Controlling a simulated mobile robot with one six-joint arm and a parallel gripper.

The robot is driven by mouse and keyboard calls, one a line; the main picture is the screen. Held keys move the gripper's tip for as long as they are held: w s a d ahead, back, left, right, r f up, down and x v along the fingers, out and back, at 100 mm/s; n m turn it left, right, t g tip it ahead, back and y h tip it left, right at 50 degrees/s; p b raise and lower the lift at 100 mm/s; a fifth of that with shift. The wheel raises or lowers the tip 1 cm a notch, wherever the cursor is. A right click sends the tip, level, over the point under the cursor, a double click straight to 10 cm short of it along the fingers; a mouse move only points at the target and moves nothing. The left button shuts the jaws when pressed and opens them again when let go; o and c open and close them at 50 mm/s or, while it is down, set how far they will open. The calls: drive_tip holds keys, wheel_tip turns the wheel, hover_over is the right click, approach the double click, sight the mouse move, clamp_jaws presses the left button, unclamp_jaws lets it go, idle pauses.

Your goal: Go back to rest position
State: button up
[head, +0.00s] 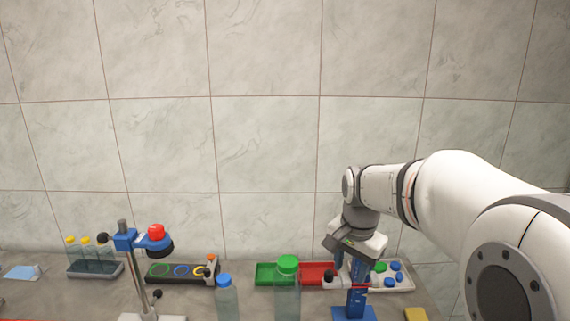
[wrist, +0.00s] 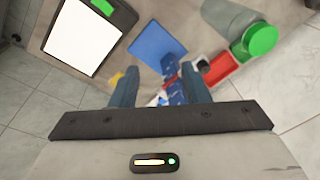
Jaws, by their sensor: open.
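My gripper (head: 354,245) is at the right of the head view, pointing down above a blue stand (head: 355,298). Its two blue-grey fingers are apart in the wrist view (wrist: 160,78), with no object clearly held between them. The blue stand's base (wrist: 156,47) shows just beyond the fingertips there. In the head view the fingertips are hard to tell from the stand, and I cannot tell whether they touch it. My white arm reaches in from the right edge.
A green-capped bottle (head: 287,285) and a blue-capped bottle (head: 225,298) stand left of the gripper. Green (head: 262,273) and red (head: 313,268) trays and a white tray of caps (head: 405,285) lie behind. A clamp stand (head: 145,270) holds a red cap at left. Space above is clear.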

drive_tip(key=s+f+n+t, duration=0.1)
drive_tip(key=s+n, duration=0.7)
drive_tip(key=s, duration=1)
drive_tip(key=shift+s+d+f+t, duration=0.3)
drive_tip(key=shift+f, duration=0.5)
